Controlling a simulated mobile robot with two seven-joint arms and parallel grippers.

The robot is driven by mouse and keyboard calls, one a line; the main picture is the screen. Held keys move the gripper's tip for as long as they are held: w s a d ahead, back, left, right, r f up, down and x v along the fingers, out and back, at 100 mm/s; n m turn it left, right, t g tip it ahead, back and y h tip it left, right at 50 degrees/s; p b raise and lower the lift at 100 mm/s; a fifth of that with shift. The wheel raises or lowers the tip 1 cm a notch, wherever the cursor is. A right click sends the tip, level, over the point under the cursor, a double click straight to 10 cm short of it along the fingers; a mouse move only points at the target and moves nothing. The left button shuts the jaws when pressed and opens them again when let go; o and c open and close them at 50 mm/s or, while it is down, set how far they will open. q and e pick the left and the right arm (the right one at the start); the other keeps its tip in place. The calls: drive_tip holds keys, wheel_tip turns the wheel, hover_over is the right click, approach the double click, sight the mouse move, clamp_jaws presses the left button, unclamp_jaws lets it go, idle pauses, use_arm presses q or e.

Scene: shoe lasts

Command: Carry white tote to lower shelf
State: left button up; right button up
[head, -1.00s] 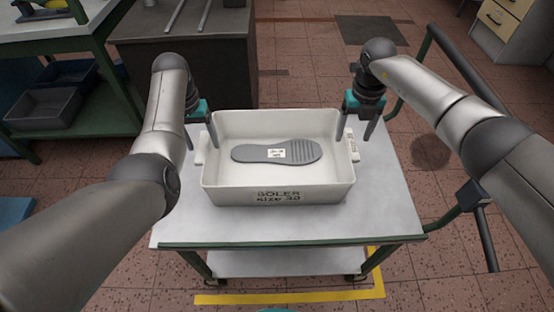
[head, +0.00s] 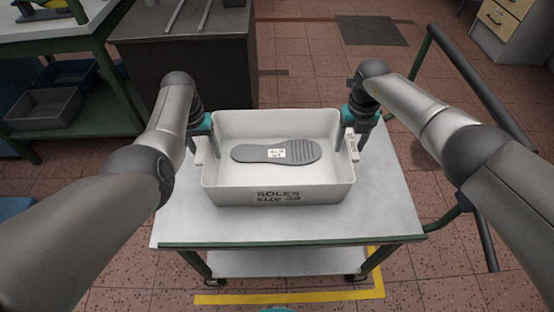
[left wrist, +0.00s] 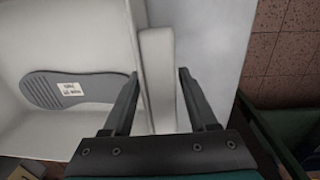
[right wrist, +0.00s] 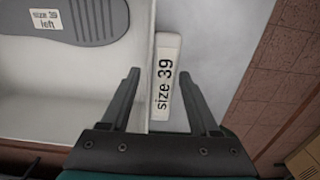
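The white tote (head: 232,183), marked "SOLES size 39", stands on the top of a cart (head: 390,205) with a grey sole (head: 250,154) lying in it. My left gripper (head: 207,150) is open at the tote's left side; in the left wrist view its fingers (left wrist: 158,90) stand either side of the tote's handle (left wrist: 157,65). My right gripper (head: 352,145) is open at the right side; in the right wrist view its fingers (right wrist: 167,85) stand either side of the "size 39" handle (right wrist: 168,60). Neither gripper visibly closes on a handle. The cart's lower shelf (head: 285,262) shows below the top and looks bare.
A dark cabinet (head: 190,75) stands behind the cart on the left. A green bench (head: 75,150) with grey and blue bins is at the far left. A green rail runs along the cart's right side. Yellow floor tape (head: 290,297) lies in front.

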use_arm(q)
clamp_jaws()
use_arm(e)
drive_tip(key=c, duration=0.9)
clamp_jaws()
drive_tip(key=shift+a, duration=0.1)
